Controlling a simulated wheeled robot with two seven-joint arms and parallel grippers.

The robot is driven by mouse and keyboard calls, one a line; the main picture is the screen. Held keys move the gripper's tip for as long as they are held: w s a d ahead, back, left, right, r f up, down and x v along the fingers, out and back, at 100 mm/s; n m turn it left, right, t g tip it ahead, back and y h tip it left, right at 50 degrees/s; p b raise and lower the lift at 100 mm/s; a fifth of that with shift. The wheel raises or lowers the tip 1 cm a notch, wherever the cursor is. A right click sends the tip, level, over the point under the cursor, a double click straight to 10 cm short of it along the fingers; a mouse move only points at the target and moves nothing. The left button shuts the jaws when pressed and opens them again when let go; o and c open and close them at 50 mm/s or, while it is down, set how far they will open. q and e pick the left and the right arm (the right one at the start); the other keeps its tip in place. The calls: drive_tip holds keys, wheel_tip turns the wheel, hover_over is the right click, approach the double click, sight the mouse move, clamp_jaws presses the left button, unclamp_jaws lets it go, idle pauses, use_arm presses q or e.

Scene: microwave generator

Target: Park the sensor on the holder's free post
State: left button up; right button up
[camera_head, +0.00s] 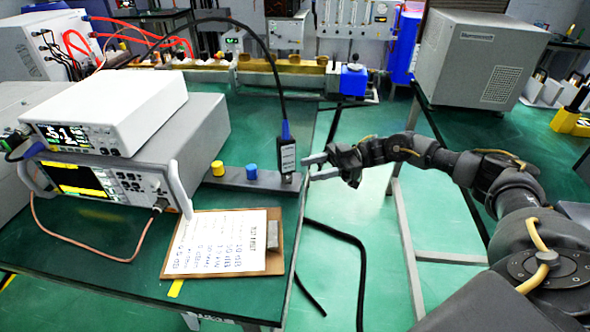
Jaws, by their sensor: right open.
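The sensor (288,158) is a dark upright block with a white label, and a black cable rises from its blue top. It stands at the right end of the grey holder (230,181), near the table's right edge. Whether it is fully seated on a post there is too small to tell. The holder also carries a yellow-capped post (217,168) and a blue-capped post (253,171) to the left. My right gripper (307,167) is open and empty, just right of the sensor, its fingers pointing left toward it. My left gripper is out of view.
A white meter (105,110) sits on a grey instrument (120,180) at the left. A clipboard (272,262) with a handwritten sheet lies in front of the holder. The sensor's cable arches back over the table. A brass waveguide assembly (280,82) lies behind.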

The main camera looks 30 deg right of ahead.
sight(296, 178)
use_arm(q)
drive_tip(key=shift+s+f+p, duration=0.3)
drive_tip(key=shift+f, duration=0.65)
use_arm(e)
drive_tip(key=shift+w+a, duration=0.2)
drive_tip(key=shift+a, duration=1.2)
drive_tip(key=shift+w+a, duration=0.2)
drive_tip(key=shift+a, duration=1.15)
drive_tip(key=shift+c, duration=0.4)
drive_tip(key=c, duration=0.9)
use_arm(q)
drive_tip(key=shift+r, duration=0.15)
